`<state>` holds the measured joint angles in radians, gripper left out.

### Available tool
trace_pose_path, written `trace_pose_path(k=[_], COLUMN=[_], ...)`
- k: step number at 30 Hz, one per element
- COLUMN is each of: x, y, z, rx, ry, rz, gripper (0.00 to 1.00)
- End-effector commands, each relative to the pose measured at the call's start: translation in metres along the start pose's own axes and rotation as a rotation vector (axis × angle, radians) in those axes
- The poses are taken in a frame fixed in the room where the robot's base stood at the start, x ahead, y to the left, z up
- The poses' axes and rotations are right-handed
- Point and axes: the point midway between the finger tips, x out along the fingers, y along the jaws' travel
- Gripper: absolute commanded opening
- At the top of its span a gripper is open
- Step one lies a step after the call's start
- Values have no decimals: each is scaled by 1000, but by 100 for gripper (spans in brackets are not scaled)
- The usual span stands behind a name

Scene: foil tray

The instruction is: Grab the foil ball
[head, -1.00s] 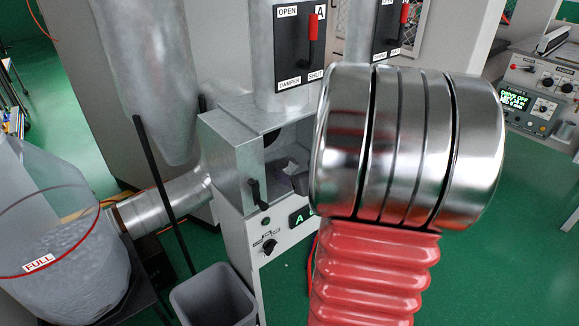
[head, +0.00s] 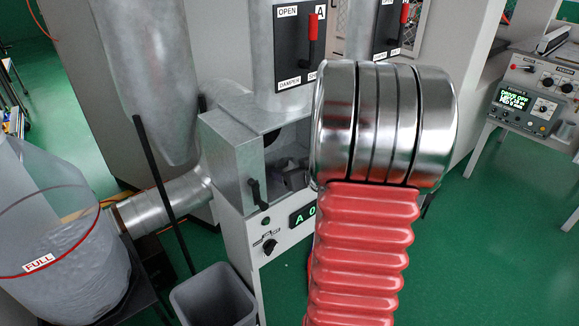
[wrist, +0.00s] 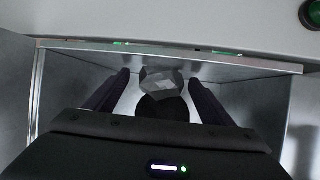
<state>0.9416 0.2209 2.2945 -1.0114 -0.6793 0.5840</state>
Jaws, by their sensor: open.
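The foil ball (wrist: 162,82) is a faceted grey lump in the wrist view, lying inside a metal box. My gripper (wrist: 160,80) is open, with one dark finger on each side of the ball and a gap to each. Whether the fingers touch it cannot be told, but they look apart from it. In the head view my red, ribbed arm with its chrome joint hides much of the area. Part of my gripper shows there as a dark shape at the opening of the metal box (head: 228,160); the ball cannot be made out clearly.
The box's metal edge (wrist: 170,55) runs across the wrist view beyond the ball. A grey bin (head: 213,298) stands below the box at the left. A clear bag marked FULL (head: 60,235) is further left. Damper levers (head: 312,40) are above.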

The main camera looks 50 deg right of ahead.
Motion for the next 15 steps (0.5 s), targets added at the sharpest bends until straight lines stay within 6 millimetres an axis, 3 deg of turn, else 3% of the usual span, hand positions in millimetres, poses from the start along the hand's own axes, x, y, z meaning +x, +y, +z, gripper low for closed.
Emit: trace_pose_path(k=[5, 15], x=[0, 0], y=[0, 0], z=[0, 0], rx=[0, 0], ry=[0, 0], rz=[0, 0], gripper=[76, 53])
